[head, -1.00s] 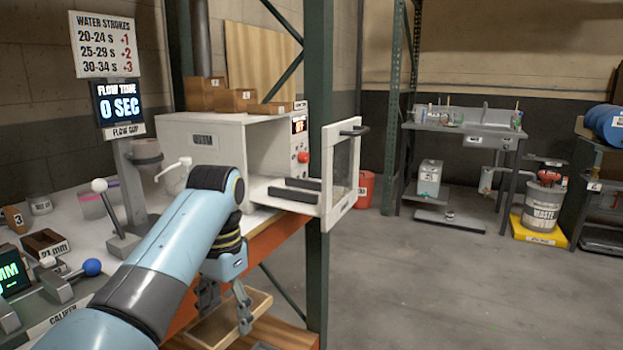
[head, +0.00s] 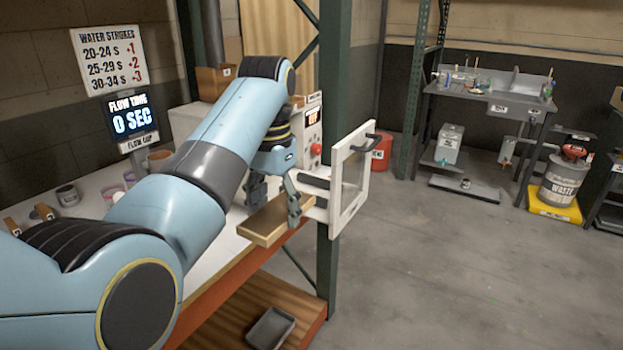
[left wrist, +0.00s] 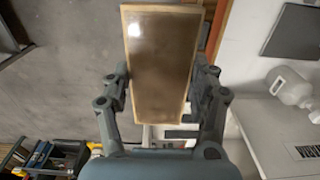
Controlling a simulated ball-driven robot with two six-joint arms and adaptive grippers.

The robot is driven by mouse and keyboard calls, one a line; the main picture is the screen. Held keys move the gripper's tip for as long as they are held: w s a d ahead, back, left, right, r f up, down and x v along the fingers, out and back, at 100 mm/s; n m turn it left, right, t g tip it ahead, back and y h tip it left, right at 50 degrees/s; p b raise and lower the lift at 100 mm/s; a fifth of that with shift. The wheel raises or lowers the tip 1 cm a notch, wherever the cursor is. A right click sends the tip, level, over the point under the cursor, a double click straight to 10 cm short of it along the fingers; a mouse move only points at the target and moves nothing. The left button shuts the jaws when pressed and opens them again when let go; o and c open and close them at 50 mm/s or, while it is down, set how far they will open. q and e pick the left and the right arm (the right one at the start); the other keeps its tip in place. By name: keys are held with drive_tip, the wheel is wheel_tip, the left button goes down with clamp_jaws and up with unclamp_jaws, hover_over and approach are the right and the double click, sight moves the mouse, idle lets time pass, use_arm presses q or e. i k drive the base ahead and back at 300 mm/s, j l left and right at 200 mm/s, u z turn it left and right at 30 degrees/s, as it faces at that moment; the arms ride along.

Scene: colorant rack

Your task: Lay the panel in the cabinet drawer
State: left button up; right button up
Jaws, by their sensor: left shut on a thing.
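The panel (head: 268,222) is a flat tan board with a pale wooden rim. My left gripper (head: 275,203) is shut on it by its two long sides and holds it above the front edge of the bench. In the left wrist view the panel (left wrist: 160,62) lies between both fingers and shows a shiny brown face. The white cabinet (head: 187,120) is behind my left arm, largely hidden. The cabinet drawer (head: 318,213), white with dark bars, juts out just right of the panel and is partly hidden. My right gripper is out of view.
A green rack post (head: 328,262) rises close to the panel and door. A grey tray (head: 270,328) lies on the lower wooden shelf. Cups (head: 112,195) stand on the bench (head: 210,262) at left.

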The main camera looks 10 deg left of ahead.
sight(312, 186)
drive_tip(key=i, duration=1)
